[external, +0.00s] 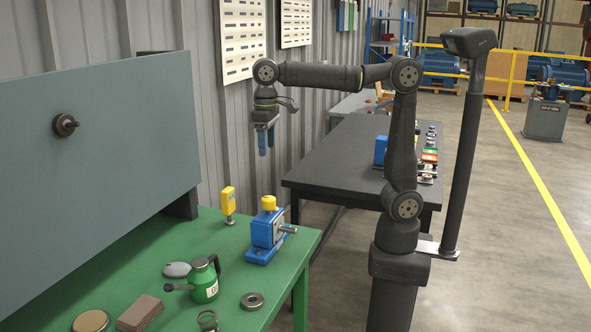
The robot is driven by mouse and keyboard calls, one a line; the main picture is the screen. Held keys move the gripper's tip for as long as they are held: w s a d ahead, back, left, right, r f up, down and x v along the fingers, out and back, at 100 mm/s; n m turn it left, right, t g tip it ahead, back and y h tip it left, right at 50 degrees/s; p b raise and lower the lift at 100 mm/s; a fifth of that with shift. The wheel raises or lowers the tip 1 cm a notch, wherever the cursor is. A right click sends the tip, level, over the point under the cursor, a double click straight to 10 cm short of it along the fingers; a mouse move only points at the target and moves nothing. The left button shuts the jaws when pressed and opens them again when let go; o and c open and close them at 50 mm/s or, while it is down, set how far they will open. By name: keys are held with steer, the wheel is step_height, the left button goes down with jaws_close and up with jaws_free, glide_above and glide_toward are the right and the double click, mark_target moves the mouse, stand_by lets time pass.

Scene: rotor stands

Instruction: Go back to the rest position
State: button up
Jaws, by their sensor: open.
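My gripper (265,139) hangs at the end of my dark arm, pointing down, in the external view. Its two blue fingers are apart with nothing between them. It is in the air above the far right part of the green table (225,240), well clear of the tabletop. Below it on the table stands a blue device (262,236) with a yellow cap (268,203) and a metal shaft sticking out to the right. A small yellow item (229,200) stands upright on a post just left of it.
A green oil can (203,280), a metal ring (252,301) and a brown block (140,312) sit on the green table. A grey panel (100,170) rises along its left. A dark table (335,155) with several small parts stands behind my arm. A camera post (466,150) stands right.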

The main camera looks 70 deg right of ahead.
mark_target(269, 198)
steer(key=shift+f, duration=0.1)
step_height(269, 198, down, 17)
steer(key=shift+f, duration=0.2)
stand_by(0.6)
steer(key=shift+r, duration=0.15)
steer(key=shift+f, duration=0.3)
steer(key=n, duration=0.3)
steer(key=shift+r, duration=0.15)
steer(key=n, duration=0.5)
steer(key=shift+n, duration=0.3)
steer(key=n, duration=0.4)
steer(key=shift+n, duration=0.4)
steer(key=n, duration=0.4)
stand_by(1.2)
